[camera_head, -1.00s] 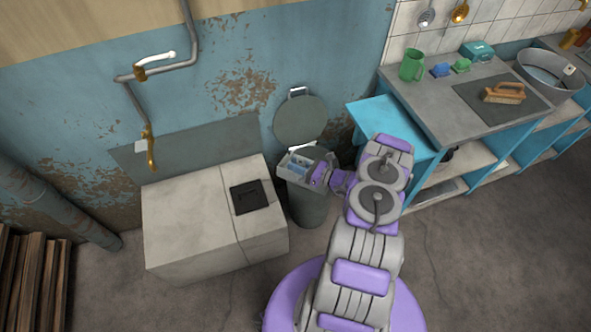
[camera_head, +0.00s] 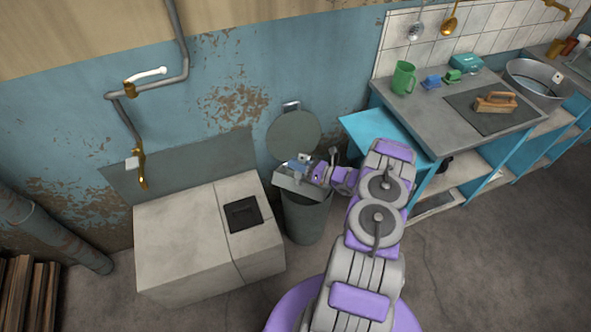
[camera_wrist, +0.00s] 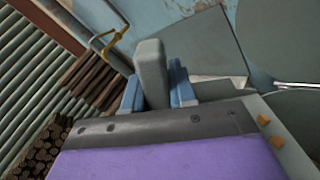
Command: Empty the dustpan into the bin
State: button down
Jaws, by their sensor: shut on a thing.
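The grey dustpan (camera_head: 293,184) is held over the mouth of the dark grey-green bin (camera_head: 306,222), covering much of the opening. The bin's round lid (camera_head: 294,136) stands open behind, by the wall. My gripper (camera_head: 303,164) is shut on the dustpan, above the bin's rim. In the wrist view my gripper's blue-grey fingers (camera_wrist: 156,92) stand on both sides of a grey handle (camera_wrist: 150,62). I cannot tell what lies in the dustpan or whether anything has dropped into the bin.
A pale cabinet (camera_head: 180,245) with a dark square plate stands left of the bin. A turquoise side shelf (camera_head: 375,130) and a grey counter (camera_head: 435,105) with a green mug (camera_head: 403,77) and a brush (camera_head: 496,102) are to the right. Floor at lower right is clear.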

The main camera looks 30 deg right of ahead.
aim_at(301, 156)
jog(key=shift+w+d+r+m+b, duration=0.3)
jog(key=shift+w+d+m, duration=0.2)
jog(key=shift+d, duration=0.25)
jog(key=shift+w+d+r+m+b, duration=0.25)
jog(key=shift+w+d+m, duration=0.2)
jog(key=shift+d, duration=0.25)
jog(key=shift+s, duration=0.15)
